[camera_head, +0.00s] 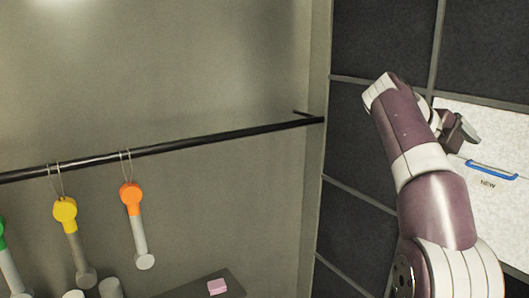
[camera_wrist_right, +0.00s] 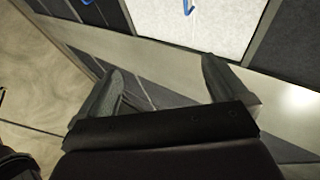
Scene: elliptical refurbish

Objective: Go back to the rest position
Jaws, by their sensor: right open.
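My right arm comes in at the right of the head view, and its gripper (camera_head: 455,128) is partly hidden behind the forearm. It is raised in front of the dark tiled wall, near the white panel marked NEW. In the right wrist view the gripper (camera_wrist_right: 165,92) has its two dark fingers spread wide apart with nothing between them. My left gripper shows in neither view.
A black rail (camera_head: 170,146) runs along the grey wall. Orange (camera_head: 131,197), yellow (camera_head: 65,212) and green (camera_head: 2,235) tools hang at the left. A pink block (camera_head: 217,286) lies on a dark surface. The white panel (camera_head: 500,145) bears a blue handle (camera_head: 491,169).

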